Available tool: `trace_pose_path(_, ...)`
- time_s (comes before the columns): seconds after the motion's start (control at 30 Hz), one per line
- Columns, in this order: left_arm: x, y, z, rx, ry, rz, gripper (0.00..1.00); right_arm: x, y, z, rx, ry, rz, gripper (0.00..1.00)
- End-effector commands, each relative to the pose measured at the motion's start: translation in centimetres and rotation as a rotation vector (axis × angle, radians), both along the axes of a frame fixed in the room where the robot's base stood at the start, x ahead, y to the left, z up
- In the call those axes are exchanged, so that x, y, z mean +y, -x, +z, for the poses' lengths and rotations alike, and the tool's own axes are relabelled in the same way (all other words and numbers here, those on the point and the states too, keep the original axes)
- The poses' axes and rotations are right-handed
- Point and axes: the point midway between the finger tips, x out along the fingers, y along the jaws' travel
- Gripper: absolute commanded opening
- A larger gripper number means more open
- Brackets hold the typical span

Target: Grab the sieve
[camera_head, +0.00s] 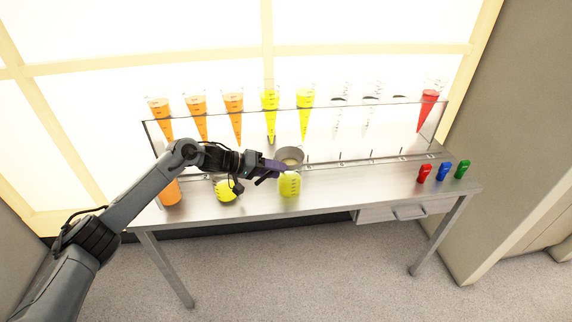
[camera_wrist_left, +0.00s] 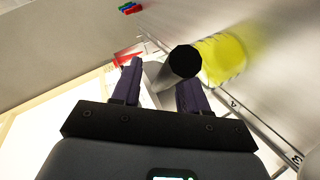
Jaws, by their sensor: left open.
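The sieve (camera_head: 290,154) looks like a round grey bowl at the back middle of the metal table, by the rack. My left gripper (camera_head: 272,167) reaches in from the left, just in front of it. In the left wrist view, its two purple fingers (camera_wrist_left: 162,82) are apart. My right gripper is in neither view.
A yellow container (camera_head: 289,184) stands just below my left gripper; another yellow one (camera_head: 226,190) and an orange one (camera_head: 170,192) stand left. A clear rack (camera_head: 350,157) holds several cones behind. Red (camera_head: 425,173), blue and green items stand right. The table's right middle is clear.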

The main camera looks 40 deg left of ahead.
Motion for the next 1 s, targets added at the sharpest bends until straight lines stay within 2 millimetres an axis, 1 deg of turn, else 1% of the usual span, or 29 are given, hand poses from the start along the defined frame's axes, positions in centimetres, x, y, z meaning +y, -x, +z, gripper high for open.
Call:
trace_pose_path(0.1,0.0,0.0,0.0,0.000,0.000,0.000,0.44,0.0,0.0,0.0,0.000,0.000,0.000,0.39)
trace_pose_path(0.17,0.0,0.0,0.0,0.000,0.000,0.000,0.34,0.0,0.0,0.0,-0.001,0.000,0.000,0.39)
trace_pose_path(0.3,0.0,0.0,0.0,0.000,0.000,0.000,0.13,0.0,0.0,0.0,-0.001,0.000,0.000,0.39)
trace_pose_path(0.4,0.0,0.0,0.0,0.000,0.000,0.000,0.00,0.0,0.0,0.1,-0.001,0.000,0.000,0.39)
trace_pose_path(0.67,0.0,0.0,0.1,-0.001,0.000,-0.001,0.00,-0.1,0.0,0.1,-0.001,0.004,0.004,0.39)
trace_pose_path(0.77,0.0,0.0,0.4,-0.002,0.000,0.000,0.00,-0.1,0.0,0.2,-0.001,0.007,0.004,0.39)
trace_pose_path(0.87,0.0,0.0,1.4,-0.003,0.000,0.000,0.00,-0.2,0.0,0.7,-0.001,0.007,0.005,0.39)
trace_pose_path(1.0,0.0,0.0,3.6,-0.005,-0.001,0.001,0.00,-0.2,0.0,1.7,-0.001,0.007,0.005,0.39)
